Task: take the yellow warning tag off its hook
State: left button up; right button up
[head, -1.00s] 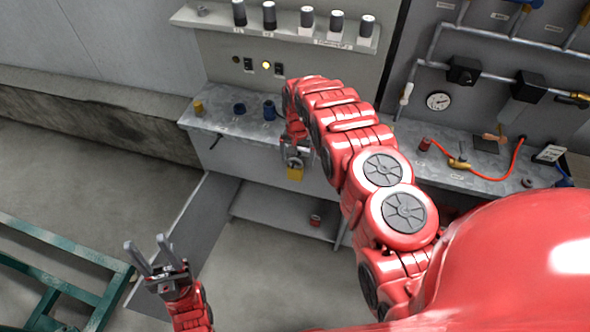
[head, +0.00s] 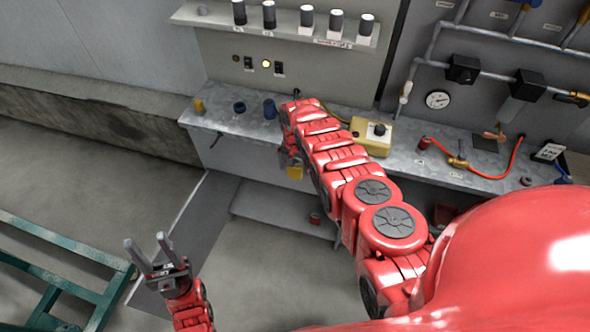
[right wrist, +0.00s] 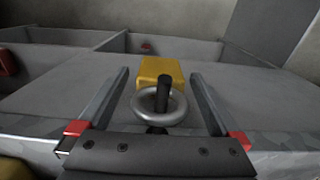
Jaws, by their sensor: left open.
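The yellow warning tag (head: 295,173) hangs at the front of the metal bench. In the right wrist view the tag (right wrist: 161,73) shows beyond a metal ring (right wrist: 160,106), with a dark hook (right wrist: 163,93) through the ring. My right gripper (right wrist: 160,76) is open, with one finger on each side of the ring and tag and a gap on both sides. In the head view my right gripper (head: 290,157) is partly hidden by its own red arm, just above the tag. My left gripper (head: 148,247) is open and empty, far left of the tag.
A red hose (head: 509,160) lies at the right. A shelf (head: 285,214) sits below the bench. A green frame (head: 75,282) stands at lower left.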

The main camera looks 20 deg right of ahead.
jog(key=c, duration=1.4)
jog(key=shift+o, duration=0.2)
jog(key=shift+w+r, duration=0.1)
jog(key=shift+r, duration=0.05)
